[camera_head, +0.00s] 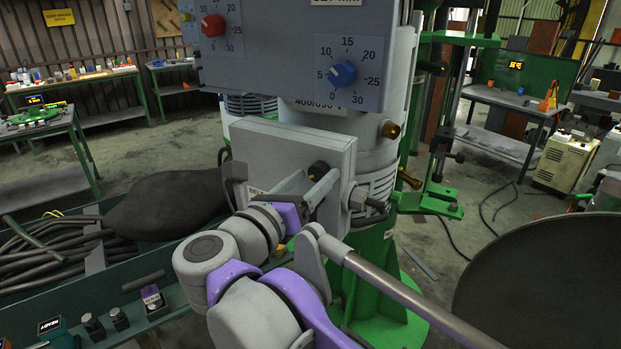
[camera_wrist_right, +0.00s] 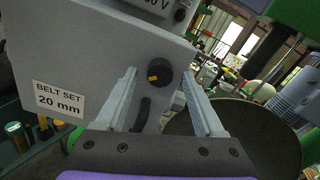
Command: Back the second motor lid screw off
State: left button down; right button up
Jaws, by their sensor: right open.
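The motor lid (camera_head: 285,150) is a grey box cover on the machine's column; in the right wrist view it (camera_wrist_right: 70,55) carries a "BELT SET 20 mm" label. A round black screw knob (camera_wrist_right: 160,74) with a small orange mark sits on its face; it also shows in the head view (camera_head: 318,169). My right gripper (camera_head: 318,180) is open in front of the lid. In the right wrist view its fingers (camera_wrist_right: 158,80) stand either side of the knob, with visible gaps. Whether the fingertips overlap the knob in depth is unclear. My left gripper is out of view.
A grey control panel (camera_head: 285,70) with red and blue dials hangs above the lid. A large dark round disc (camera_head: 540,285) stands at the lower right. A green bench (camera_head: 60,300) with black hoses lies at the left.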

grip_shut()
dwell(0.3)
jog(key=shift+n, duration=0.3)
jog(key=n, duration=0.4)
jog(key=shift+n, duration=0.3)
jog(key=n, duration=1)
jog(key=shift+n, duration=0.4)
jog(key=n, duration=0.5)
jog(key=shift+r+n, duration=0.1)
jog(key=shift+n, duration=0.2)
